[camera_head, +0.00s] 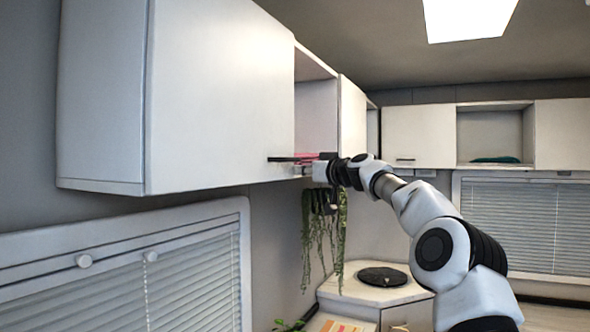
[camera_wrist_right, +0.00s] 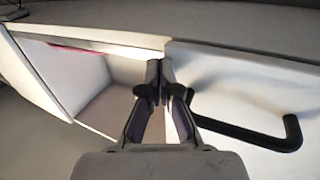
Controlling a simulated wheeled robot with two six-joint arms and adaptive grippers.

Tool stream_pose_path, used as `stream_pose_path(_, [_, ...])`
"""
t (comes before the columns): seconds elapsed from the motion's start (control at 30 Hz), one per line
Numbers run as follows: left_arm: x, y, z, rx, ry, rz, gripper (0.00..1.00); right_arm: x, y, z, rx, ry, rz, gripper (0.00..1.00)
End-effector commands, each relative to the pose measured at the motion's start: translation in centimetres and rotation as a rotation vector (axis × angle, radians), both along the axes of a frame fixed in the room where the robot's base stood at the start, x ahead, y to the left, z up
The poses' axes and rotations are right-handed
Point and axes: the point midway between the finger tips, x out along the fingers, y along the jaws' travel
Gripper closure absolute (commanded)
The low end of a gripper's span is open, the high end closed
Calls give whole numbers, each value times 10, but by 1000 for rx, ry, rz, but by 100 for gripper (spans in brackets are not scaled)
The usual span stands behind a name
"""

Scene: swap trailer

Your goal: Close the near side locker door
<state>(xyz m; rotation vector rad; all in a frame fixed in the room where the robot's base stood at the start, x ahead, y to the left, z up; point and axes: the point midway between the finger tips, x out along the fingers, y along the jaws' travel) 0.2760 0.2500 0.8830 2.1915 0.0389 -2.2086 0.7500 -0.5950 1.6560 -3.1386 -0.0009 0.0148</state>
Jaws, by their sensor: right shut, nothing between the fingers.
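The near side locker door (camera_head: 222,90) is the large white panel on the overhead cabinet at the left in the head view. It looks about flush with the cabinet front; I cannot tell if a small gap remains. Its black bar handle (camera_head: 283,159) is at the lower right corner, and it also shows at the right in the wrist view (camera_wrist_right: 290,132). My right gripper (camera_head: 322,168) is at the lower edge, beside the handle. In the wrist view its fingertips (camera_wrist_right: 158,68) are together and empty, in front of the edge between the door and an open compartment. My left gripper is out of view.
An open compartment (camera_head: 316,98) with something pink at its bottom adjoins the door. Another locker door (camera_head: 352,120) lies beyond it. A hanging plant (camera_head: 322,235) is just below my gripper. A corner counter with a black round plate (camera_head: 383,277) is lower down.

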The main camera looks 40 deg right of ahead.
Motion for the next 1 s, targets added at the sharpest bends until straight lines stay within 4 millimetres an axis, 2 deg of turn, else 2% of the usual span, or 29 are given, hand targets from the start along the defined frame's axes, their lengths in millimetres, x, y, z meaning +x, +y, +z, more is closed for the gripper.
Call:
stream_pose_path(0.03, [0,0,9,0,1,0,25,5,1,5,-1,-1,-2,100])
stream_pose_path(0.2, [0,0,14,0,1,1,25,17,5,3,0,-1,-4,100])
stream_pose_path(0.67, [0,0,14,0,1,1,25,19,5,5,0,-8,-9,100])
stream_pose_path(0.87, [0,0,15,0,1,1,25,7,3,8,4,-11,-10,100])
stream_pose_path(1.0, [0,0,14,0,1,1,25,-13,5,7,5,-9,-6,100])
